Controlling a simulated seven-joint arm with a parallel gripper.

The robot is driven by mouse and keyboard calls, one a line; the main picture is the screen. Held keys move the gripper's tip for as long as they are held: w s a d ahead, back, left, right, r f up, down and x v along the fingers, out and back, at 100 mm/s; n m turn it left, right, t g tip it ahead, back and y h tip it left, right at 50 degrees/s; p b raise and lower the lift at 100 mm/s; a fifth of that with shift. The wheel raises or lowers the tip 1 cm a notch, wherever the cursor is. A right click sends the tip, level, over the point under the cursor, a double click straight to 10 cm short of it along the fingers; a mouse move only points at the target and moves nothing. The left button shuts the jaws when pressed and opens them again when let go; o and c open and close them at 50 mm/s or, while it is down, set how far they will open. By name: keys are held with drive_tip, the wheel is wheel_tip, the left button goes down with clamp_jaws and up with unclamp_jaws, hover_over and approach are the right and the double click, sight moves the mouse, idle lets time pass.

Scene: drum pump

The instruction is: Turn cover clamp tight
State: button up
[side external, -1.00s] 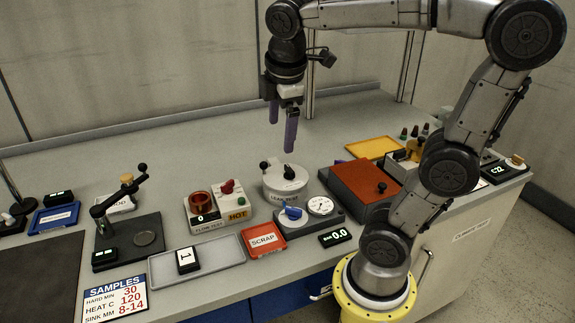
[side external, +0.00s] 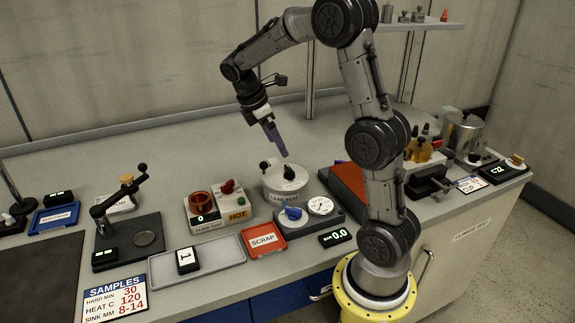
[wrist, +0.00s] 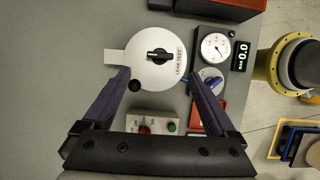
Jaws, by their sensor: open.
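The cover clamp is a black knob (side external: 289,173) on the white round lid of the leak test pot (side external: 286,186), which stands near the middle of the bench. In the wrist view the black clamp knob (wrist: 158,55) lies crosswise on the lid (wrist: 160,75), with a LEAK TEST label beside it. A small black ball (wrist: 134,86) shows at the lid's edge. My gripper (side external: 280,152) is open and empty, tilted, above the lid and apart from the knob. In the wrist view its two purple fingers (wrist: 156,80) stand wide apart on either side of the lid.
Right of the pot is a grey unit with a blue knob (side external: 293,213) and a pressure gauge (side external: 320,205). A red-brown box (side external: 345,180) stands behind it. Bench behind the pot is clear.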

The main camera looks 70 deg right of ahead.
sight(289, 168)
drive_tip(key=x, duration=0.9)
drive_tip(key=shift+f, duration=0.2)
drive_tip(key=c, duration=1.4)
drive_tip(key=shift+o, duration=0.2)
